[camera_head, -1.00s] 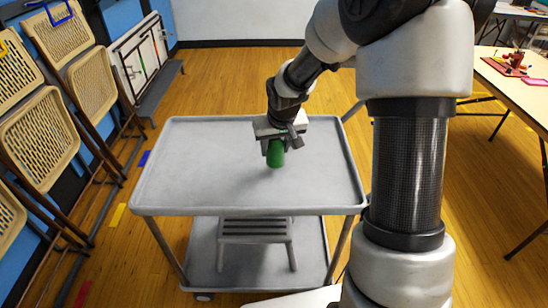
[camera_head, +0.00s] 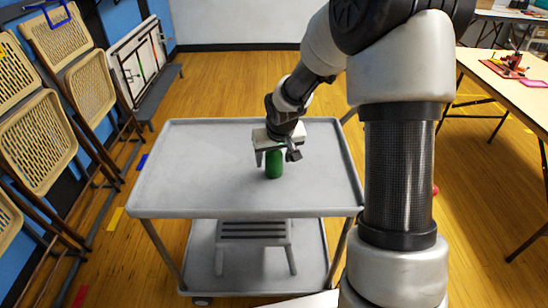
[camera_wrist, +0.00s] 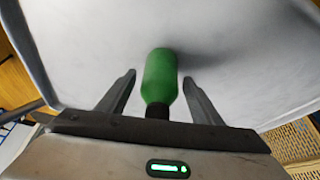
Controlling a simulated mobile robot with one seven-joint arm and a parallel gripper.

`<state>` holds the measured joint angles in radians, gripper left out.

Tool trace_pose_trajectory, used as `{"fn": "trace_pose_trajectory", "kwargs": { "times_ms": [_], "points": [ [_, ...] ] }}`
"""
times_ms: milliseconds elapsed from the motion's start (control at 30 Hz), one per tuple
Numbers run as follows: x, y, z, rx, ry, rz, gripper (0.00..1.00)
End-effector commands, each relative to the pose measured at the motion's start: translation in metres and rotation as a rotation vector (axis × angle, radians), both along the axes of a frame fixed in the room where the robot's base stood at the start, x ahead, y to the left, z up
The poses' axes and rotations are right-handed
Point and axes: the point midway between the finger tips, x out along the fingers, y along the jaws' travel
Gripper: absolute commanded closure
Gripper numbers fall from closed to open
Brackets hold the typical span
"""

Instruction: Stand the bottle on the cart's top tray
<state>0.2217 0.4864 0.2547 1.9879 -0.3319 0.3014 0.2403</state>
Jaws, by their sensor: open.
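The green bottle (camera_head: 274,165) stands upright on the top tray (camera_head: 200,165) of the grey cart, a little right of the tray's middle. My gripper (camera_head: 276,156) is over its upper part and hides the top. In the wrist view the green body (camera_wrist: 160,78) and dark neck lie between my gripper's two fingers (camera_wrist: 160,80). The fingers are spread, with a gap on both sides of the bottle. The bottle's shadow falls on the tray.
The rest of the top tray is bare. A grey step stool (camera_head: 254,231) is on the cart's lower shelf. Folding chairs (camera_head: 35,130) lean along the left wall. A table (camera_head: 515,85) with craft items is at the right.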

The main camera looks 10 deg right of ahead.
Motion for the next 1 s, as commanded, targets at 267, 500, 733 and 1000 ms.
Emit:
{"fn": "trace_pose_trajectory", "kwargs": {
  "times_ms": [267, 500, 733, 1000],
  "points": [
    [-0.01, -0.001, 0.033, 0.0, -0.003, -0.001, 0.4],
    [-0.03, -0.002, 0.082, -0.001, -0.003, -0.003, 0.4],
    [-0.043, -0.002, 0.11, 0.0, -0.002, -0.002, 0.4],
    [-0.046, -0.002, 0.114, 0.0, 0.001, 0.001, 0.4]
  ]
}}
